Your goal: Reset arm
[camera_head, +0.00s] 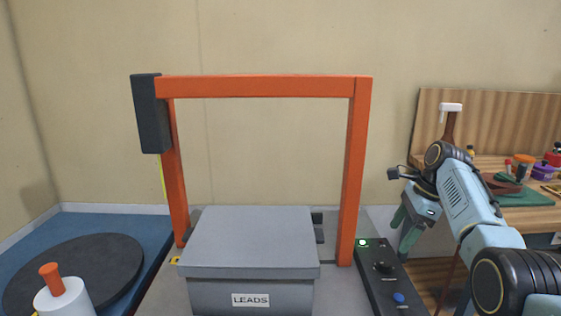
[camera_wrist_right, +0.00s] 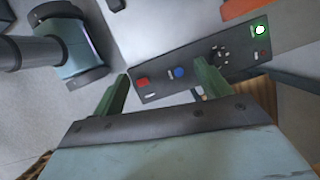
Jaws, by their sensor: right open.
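My right arm comes in from the right in the head view. Its gripper (camera_head: 408,228) hangs pointing down, just right of a dark control panel. In the right wrist view the two green fingers of the right gripper (camera_wrist_right: 158,85) are spread wide apart with nothing between them. The control panel (camera_wrist_right: 208,65) lies beyond the fingertips there, with a red button, a blue button, a dark knob and a lit green light. My left gripper is in neither view.
A grey lidded box labelled LEADS (camera_head: 250,245) stands under an orange frame (camera_head: 262,87). A dark round disc (camera_head: 75,272) and a white cylinder with an orange top (camera_head: 62,295) are at left. A wooden workbench (camera_head: 530,218) with small items stands behind my right arm.

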